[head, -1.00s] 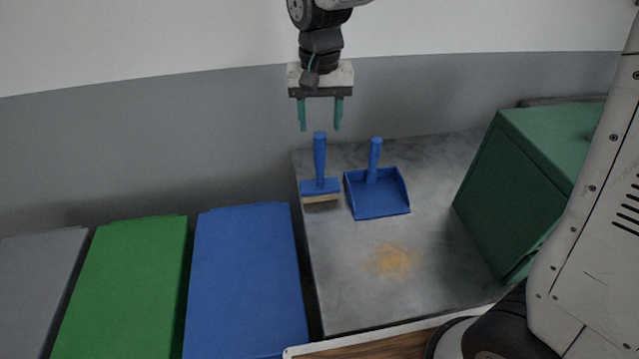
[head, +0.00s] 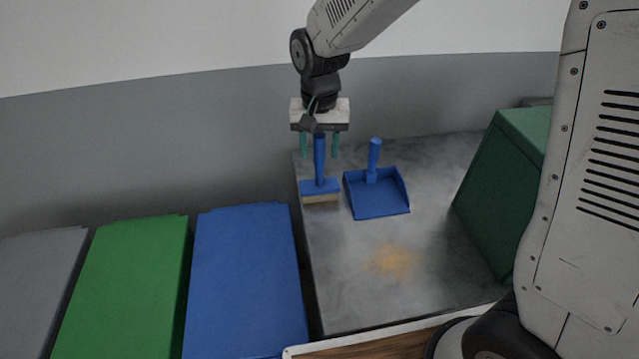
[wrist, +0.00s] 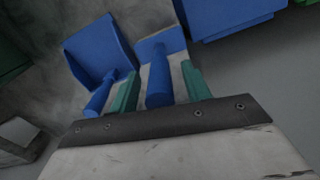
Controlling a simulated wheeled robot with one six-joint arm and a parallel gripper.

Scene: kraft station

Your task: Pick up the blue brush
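The blue brush (head: 320,186) stands at the back left of the grey tabletop, handle up, with pale bristles at its lower edge. My gripper (head: 320,146) points down at the brush handle, with its two teal fingers open on either side of it. In the wrist view the brush (wrist: 159,75) also shows, its handle between the open fingers of my gripper (wrist: 157,88). A gap shows between the handle and the right finger; I cannot tell whether the left finger touches.
A blue dustpan (head: 378,194) with an upright handle lies just right of the brush. A green box (head: 500,190) stands at the right. Yellowish crumbs (head: 393,261) lie on the front of the tabletop (head: 345,300). Blue (head: 248,280), green (head: 125,285) and grey (head: 40,275) bins stand left.

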